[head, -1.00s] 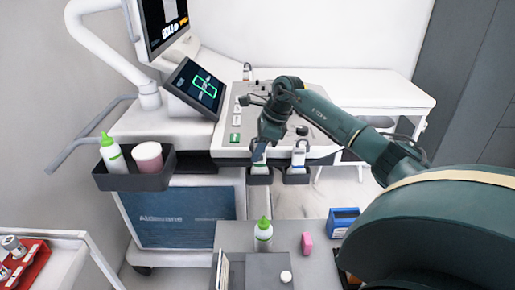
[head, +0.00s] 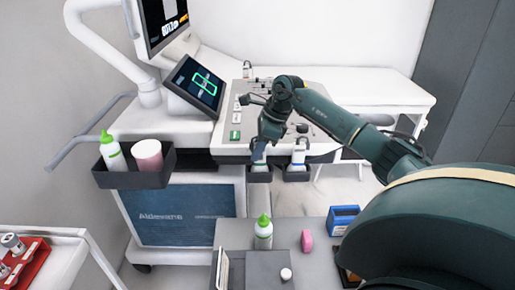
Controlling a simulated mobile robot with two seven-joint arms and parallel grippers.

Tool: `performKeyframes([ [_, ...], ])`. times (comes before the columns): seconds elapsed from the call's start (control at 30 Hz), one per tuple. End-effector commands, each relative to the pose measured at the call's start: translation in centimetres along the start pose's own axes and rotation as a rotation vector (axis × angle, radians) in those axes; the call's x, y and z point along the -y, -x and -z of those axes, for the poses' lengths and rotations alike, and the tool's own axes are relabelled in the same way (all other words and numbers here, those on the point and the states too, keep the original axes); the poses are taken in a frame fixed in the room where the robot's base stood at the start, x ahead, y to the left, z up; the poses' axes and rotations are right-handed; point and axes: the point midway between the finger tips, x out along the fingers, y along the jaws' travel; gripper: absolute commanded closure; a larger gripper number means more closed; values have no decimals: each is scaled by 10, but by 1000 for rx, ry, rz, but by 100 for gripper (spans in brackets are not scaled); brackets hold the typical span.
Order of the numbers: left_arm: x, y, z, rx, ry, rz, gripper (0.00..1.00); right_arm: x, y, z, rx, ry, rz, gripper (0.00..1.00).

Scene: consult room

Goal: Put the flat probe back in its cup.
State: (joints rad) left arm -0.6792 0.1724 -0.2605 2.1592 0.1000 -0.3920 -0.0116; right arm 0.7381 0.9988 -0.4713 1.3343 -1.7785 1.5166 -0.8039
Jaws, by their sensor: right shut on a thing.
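My right gripper (head: 260,152) points down over the left one of two dark cups (head: 260,177) on the front edge of the ultrasound console. It is shut on the flat probe (head: 260,167), of which only a pale part shows between the fingers and the cup rim. The fingers hide most of the probe, and I cannot tell how deep it sits in the cup. Another white probe (head: 299,156) stands upright in the right cup (head: 297,177), close beside my gripper. My left gripper is not in view.
The console panel (head: 229,135) lies behind the cups, with a tilted touch screen (head: 196,87) to the left. A grey table (head: 290,228) with a bottle, pink block and blue box stands nearer.

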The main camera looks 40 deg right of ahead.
Motion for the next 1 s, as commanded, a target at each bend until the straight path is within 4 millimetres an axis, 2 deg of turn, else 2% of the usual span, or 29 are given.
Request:
performKeyframes([
  [0.13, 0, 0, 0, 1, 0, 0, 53, 0, 1, 0, 1, 0, 2, 96],
  [0.17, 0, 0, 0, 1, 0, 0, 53, 0, 1, 0, 1, 0, 2, 77],
  [0.47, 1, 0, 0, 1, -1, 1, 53, 0, 0, 0, 1, 0, 1, 53],
  [0.77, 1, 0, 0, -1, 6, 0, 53, 0, 2, 0, -1, 0, 1, 53],
  [0.87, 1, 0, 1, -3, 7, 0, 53, 1, 13, 0, 0, 1, 4, 53],
  [1.0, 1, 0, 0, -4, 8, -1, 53, 1, 41, 0, 1, 1, 6, 53],
])
